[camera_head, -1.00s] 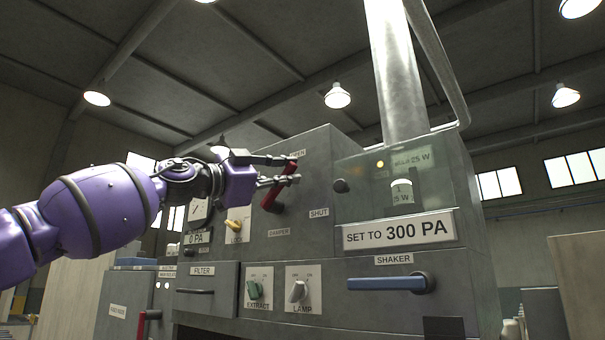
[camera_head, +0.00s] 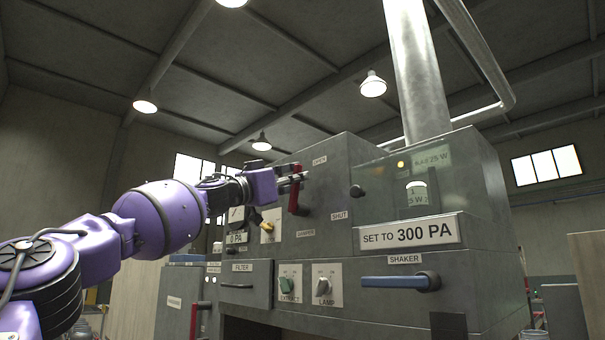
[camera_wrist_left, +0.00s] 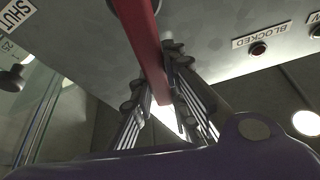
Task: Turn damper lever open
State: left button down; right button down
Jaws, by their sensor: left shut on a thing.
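The damper lever is a red bar (camera_head: 294,201) on the sloped grey front of the cabinet, between the OPEN label (camera_head: 319,161) and the DAMPER label (camera_head: 306,233). It stands nearly upright in the head view, its upper part just left of OPEN; the SHUT label (camera_head: 339,216) is to its lower right. My left gripper (camera_head: 297,179) reaches in from the left and is shut on the lever's upper part. In the left wrist view the red bar (camera_wrist_left: 148,45) runs between the two fingers (camera_wrist_left: 158,85). My right gripper is out of view.
A yellow handle (camera_head: 269,226) and a gauge sit close below and left of the gripper. A dark knob (camera_head: 357,191) and a glass-fronted box stand to the right. The blue shaker handle (camera_head: 395,283) and the EXTRACT and LAMP switches (camera_head: 322,287) are lower down.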

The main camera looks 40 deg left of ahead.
pick_arm(q)
jog(key=shift+s+a+r+n+y, duration=0.15)
jog(key=shift+a+n+y, duration=0.2)
jog(key=shift+n, duration=0.25)
jog(key=shift+w+a+r+n+y, duration=0.15)
jog(key=shift+a+n+y, duration=0.1)
jog(key=shift+n+y, duration=0.3)
jog(key=shift+a+n+p, duration=0.25)
jog(key=shift+n+p, duration=0.05)
jog(key=shift+n, duration=0.35)
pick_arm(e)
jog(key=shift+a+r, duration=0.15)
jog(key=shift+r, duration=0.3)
pick_arm(q)
jog(key=shift+f+y, duration=0.1)
jog(key=shift+y, duration=0.2)
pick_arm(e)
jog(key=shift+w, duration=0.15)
pick_arm(q)
jog(key=c, duration=1.8)
grip_release()
jog(key=shift+o, duration=0.6)
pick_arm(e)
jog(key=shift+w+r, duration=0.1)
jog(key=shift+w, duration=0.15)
pick_arm(q)
jog(key=shift+f, duration=0.1)
